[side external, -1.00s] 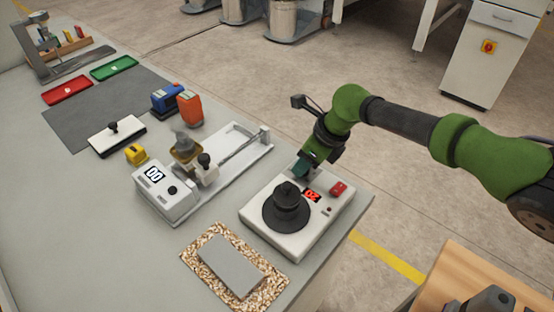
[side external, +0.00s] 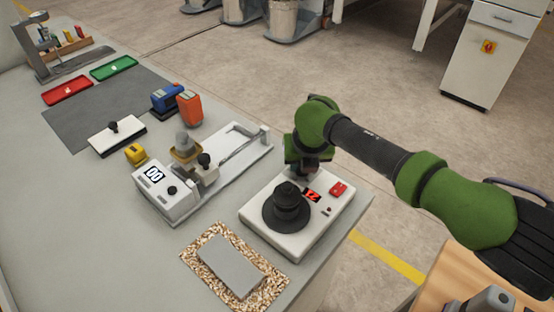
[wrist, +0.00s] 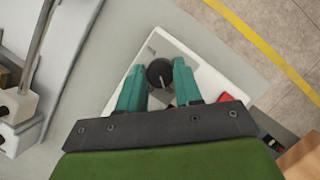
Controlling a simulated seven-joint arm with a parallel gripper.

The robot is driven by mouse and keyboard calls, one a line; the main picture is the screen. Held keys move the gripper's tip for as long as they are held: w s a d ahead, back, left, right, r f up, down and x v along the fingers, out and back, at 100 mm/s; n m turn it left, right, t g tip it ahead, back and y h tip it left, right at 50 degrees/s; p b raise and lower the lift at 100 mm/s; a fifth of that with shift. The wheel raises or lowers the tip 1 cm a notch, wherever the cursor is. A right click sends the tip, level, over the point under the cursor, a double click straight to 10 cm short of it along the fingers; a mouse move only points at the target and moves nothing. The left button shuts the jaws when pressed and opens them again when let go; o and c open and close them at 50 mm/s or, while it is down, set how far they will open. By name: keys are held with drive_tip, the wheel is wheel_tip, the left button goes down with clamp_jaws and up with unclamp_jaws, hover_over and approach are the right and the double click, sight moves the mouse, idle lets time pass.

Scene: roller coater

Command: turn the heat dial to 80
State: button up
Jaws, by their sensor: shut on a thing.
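The heat dial (wrist: 160,72) is a round black knob with a pale pointer line, on the white hot plate unit (wrist: 203,78). In the wrist view my gripper (wrist: 160,76) has its two teal fingers on either side of it, shut on the dial. In the side view the gripper (side external: 303,172) is at the far edge of the white unit (side external: 258,226) and hides the dial. A small red-lit display (side external: 313,195) beside it appears to read 12 or 21; the digits are small and slanted.
A stepped black piece (side external: 287,210) stands on the unit, close to my gripper. A red button (side external: 338,188) is at its far corner. The roller coater (side external: 168,200) with its frame stands to the left. A speckled mat with a grey block (side external: 230,262) lies in front.

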drive_tip(key=m+h, duration=0.1)
drive_tip(key=m, duration=0.3)
drive_tip(key=shift+a+f+m+g+h, duration=0.1)
drive_tip(key=shift+a+m+g+h, duration=0.05)
drive_tip(key=shift+m+g+h, duration=0.2)
drive_tip(key=shift+m, duration=0.25)
drive_tip(key=o, duration=1)
drive_tip(key=v, duration=1.2)
drive_tip(key=shift+a, duration=0.15)
